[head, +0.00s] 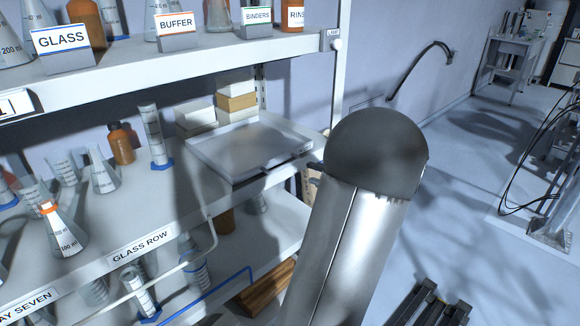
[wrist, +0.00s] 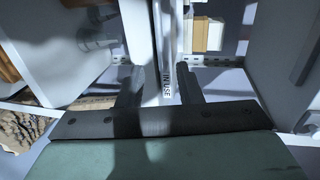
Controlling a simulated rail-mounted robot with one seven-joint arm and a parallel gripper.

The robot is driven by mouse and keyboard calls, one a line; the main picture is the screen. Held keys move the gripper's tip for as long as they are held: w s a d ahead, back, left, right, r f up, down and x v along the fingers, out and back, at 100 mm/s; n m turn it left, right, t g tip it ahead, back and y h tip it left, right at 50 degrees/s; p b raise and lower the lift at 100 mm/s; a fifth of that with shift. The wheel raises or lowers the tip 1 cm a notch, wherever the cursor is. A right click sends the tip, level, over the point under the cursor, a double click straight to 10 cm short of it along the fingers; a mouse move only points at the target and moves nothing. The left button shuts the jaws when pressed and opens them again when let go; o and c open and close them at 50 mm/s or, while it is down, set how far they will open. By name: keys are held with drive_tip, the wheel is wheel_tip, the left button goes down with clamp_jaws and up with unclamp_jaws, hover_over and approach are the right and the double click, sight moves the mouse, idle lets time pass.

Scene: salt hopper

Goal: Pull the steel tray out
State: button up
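The steel tray (head: 235,150) is a shallow grey tray lying on the middle shelf, at its right end, in the head view. In the wrist view its edge (wrist: 168,40) runs upright between my fingers, with a white "IN USE" label. My gripper (wrist: 158,85) is open, with one finger on each side of this edge and a visible gap to it.
Pale boxes (head: 237,101) stand behind the tray. An orange bottle (head: 122,143) and a measuring cylinder (head: 153,135) stand to its left. A rack post (head: 336,75) rises behind the tray's right end. The floor (head: 470,220) to the right is mostly open.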

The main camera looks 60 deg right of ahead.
drive_tip(key=x, duration=1)
drive_tip(key=shift+w+p, duration=0.25)
drive_tip(key=shift+p, duration=0.05)
drive_tip(key=shift+f, duration=0.1)
clamp_jaws()
